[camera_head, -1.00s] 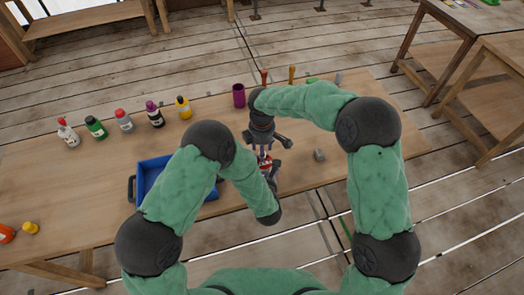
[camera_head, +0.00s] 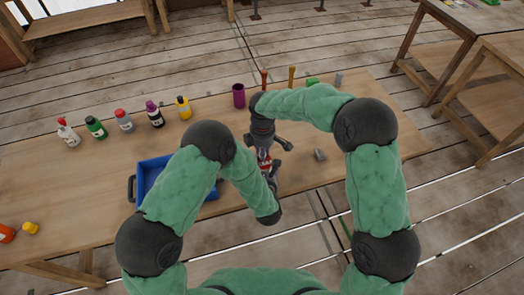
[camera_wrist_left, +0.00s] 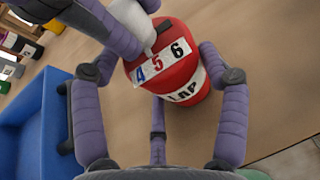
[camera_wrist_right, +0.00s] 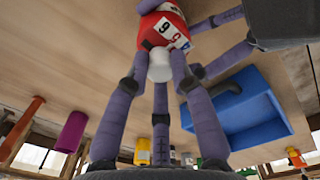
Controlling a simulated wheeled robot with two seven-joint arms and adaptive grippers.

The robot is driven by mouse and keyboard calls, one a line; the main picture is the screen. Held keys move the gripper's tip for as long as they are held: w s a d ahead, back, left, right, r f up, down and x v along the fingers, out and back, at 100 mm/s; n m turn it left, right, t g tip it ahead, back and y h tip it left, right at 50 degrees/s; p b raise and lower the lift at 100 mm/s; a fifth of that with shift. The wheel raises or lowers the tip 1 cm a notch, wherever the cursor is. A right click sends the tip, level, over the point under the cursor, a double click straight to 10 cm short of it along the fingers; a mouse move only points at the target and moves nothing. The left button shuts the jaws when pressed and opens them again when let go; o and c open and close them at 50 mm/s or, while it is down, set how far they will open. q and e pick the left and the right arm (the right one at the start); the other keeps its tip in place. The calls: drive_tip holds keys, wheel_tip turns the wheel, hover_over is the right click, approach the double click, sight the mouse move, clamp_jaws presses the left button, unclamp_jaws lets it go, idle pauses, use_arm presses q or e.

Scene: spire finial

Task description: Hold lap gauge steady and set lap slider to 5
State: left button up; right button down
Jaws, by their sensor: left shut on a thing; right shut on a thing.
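The lap gauge (camera_wrist_left: 186,78) is a red cylinder with a LAP label and a white strip showing 4, 5 and 6. It stands over the table and is small and partly hidden in the head view (camera_head: 265,161). My left gripper (camera_wrist_left: 160,80) is shut on the gauge's red body, with fingers on both sides. My right gripper (camera_wrist_right: 160,75) is shut on the white part of the lap slider (camera_wrist_right: 159,66) at the gauge's top. In the left wrist view a small pale pointer sits by the strip near 4 and 5; I cannot tell exactly which it marks.
A blue bin (camera_head: 148,178) stands left of the gauge. Several bottles (camera_head: 124,121) line the table's back left. A purple cup (camera_head: 239,95) stands behind the gauge, and a small grey block (camera_head: 320,155) lies to its right. The right table end is mostly clear.

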use_arm(q)
drive_tip(key=shift+s+f, duration=0.15)
drive_tip(key=shift+f, duration=0.05)
use_arm(e)
drive_tip(key=shift+d, duration=0.1)
drive_tip(key=c, duration=1)
unclamp_jaws()
drive_tip(key=shift+c, duration=0.2)
wheel_tip(320, 180, up, 12)
drive_tip(key=shift+s, duration=0.15)
use_arm(q)
drive_tip(key=o, duration=1.1)
drive_tip(key=shift+c, duration=0.2)
drive_tip(key=shift+o, duration=1.1)
drive_tip(key=shift+r, duration=0.1)
